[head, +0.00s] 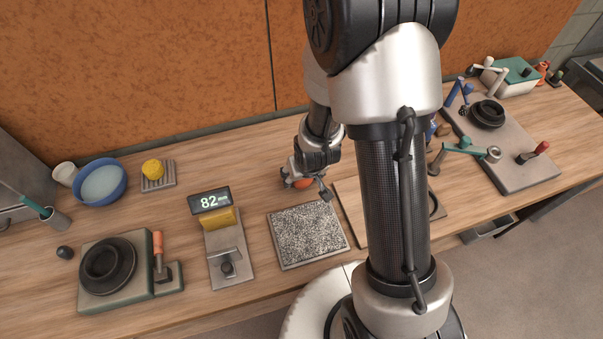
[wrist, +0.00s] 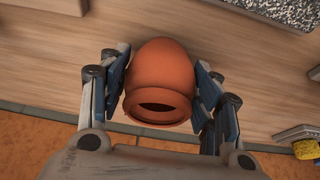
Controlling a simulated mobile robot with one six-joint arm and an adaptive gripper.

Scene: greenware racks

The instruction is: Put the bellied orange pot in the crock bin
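The bellied orange pot (wrist: 160,75) is round, with a dark open mouth facing the lower part of the wrist view. My gripper (wrist: 161,70) has one finger on each side of the pot's belly, and both pads appear to touch it. In the head view the pot (head: 304,183) shows only partly between the fingers of my gripper (head: 305,186), low over the back of the bench. I cannot tell whether it rests on the wood. I cannot identify the crock bin for certain; my arm hides part of the bench.
A speckled slab (head: 307,236) lies in front of the gripper. A scale (head: 217,203) reading 82, a blue bowl (head: 101,184) and a wheel stand (head: 90,292) are left. A grey board (head: 515,170) with tools is right. A container (head: 487,231) sits below the bench's front edge.

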